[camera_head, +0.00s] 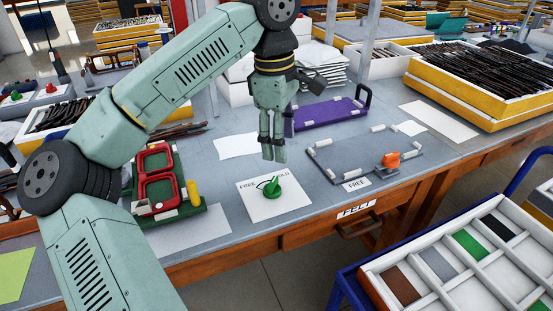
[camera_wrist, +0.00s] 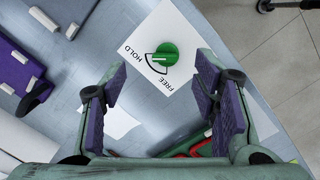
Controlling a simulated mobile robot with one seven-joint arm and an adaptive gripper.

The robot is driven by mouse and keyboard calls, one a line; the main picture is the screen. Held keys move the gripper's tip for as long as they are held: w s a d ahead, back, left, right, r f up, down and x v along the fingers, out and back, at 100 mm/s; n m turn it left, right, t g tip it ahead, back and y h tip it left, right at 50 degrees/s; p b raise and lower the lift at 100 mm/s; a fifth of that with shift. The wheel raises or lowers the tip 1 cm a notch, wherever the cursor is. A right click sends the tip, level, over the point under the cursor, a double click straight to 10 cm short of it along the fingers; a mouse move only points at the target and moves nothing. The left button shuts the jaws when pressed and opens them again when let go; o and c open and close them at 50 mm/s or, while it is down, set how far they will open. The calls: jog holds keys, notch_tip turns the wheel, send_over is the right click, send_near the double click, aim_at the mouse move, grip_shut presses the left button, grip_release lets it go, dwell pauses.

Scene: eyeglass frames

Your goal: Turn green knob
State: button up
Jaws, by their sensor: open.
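The green knob (camera_head: 271,190) sits on a white card (camera_head: 291,205) near the front edge of the workbench. The card carries the words FREE and HOLD and a black arc. In the head view the knob's raised handle points up and slightly right. In the wrist view the knob (camera_wrist: 165,53) lies ahead of the fingers, with a pale line across its top. My gripper (camera_head: 272,150) hangs above the bench, just behind and above the knob, apart from it. In the wrist view my gripper (camera_wrist: 162,80) has its two purple-padded fingers wide apart, with nothing between them.
A green fixture with red frames (camera_head: 158,178) and a yellow cylinder (camera_head: 194,193) stands left of the card. A grey plate (camera_head: 350,155) with an orange clamp (camera_head: 391,160) lies to the right. A purple tray (camera_head: 325,115) lies behind. A compartmented cart (camera_head: 455,280) stands front right.

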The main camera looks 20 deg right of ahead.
aim_at(275, 182)
jog(key=shift+y, duration=0.5)
jog(key=f, duration=0.3)
jog(key=a+f, duration=0.1)
jog(key=f, duration=0.7)
jog(key=shift+w+a+p, duration=0.15)
jog(key=shift+w+p, duration=0.15)
jog(key=shift+w, duration=0.1)
jog(key=c, duration=1.2)
jog(key=shift+o, duration=0.2)
